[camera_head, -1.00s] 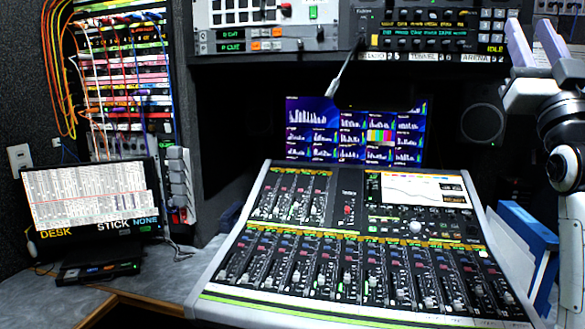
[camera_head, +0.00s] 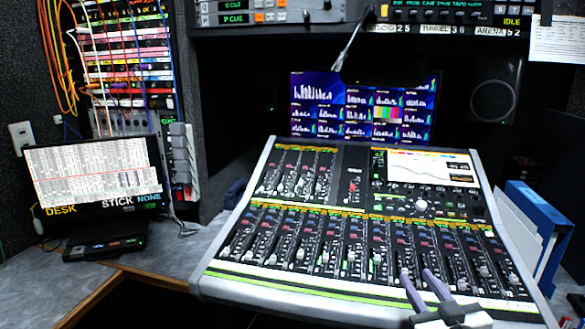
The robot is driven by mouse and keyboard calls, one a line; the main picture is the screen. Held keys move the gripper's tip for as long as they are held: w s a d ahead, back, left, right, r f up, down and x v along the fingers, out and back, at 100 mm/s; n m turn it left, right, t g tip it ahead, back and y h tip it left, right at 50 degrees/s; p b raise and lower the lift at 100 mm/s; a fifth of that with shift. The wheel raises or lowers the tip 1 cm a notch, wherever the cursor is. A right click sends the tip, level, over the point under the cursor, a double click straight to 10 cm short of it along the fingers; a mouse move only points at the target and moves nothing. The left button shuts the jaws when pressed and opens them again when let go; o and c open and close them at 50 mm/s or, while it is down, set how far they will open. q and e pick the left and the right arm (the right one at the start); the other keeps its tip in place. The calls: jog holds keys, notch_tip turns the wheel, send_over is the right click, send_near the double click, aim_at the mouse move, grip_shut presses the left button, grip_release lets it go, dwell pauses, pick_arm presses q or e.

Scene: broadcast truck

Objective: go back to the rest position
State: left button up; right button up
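My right gripper (camera_head: 417,274) is at the bottom right, over the lower front edge of the mixing console (camera_head: 300,290). Its two pale purple fingers stand apart with nothing between them, so it is open and empty. The fingers overlap the fader area in the picture; I cannot tell whether they touch it. My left gripper is not in view.
A monitor with blue meter graphs (camera_head: 322,130) stands behind the console. A small screen (camera_head: 92,172) stands on the grey desk (camera_head: 180,255) at left, below a patch bay with coloured cables. Blue binders (camera_head: 540,212) stand right of the console.

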jog(key=s+a+f+g+y, duration=0.1)
jog(key=s+a+f+g, duration=0.1)
jog(key=s+f, duration=0.55)
jog(key=s+a+f+g, duration=0.25)
jog(key=s+f, duration=0.25)
jog(key=f, duration=0.5)
jog(key=s+a+f+g, duration=0.2)
jog(key=s+f, duration=0.4)
jog(key=s, duration=0.3)
jog(key=s+a+f+g, duration=0.2)
jog(key=s+f, duration=0.4)
jog(key=s, duration=0.4)
jog(key=shift+s+a+y, duration=0.15)
jog(key=shift+a+y, duration=0.25)
jog(key=shift+a, duration=0.3)
jog(key=shift+f, duration=0.1)
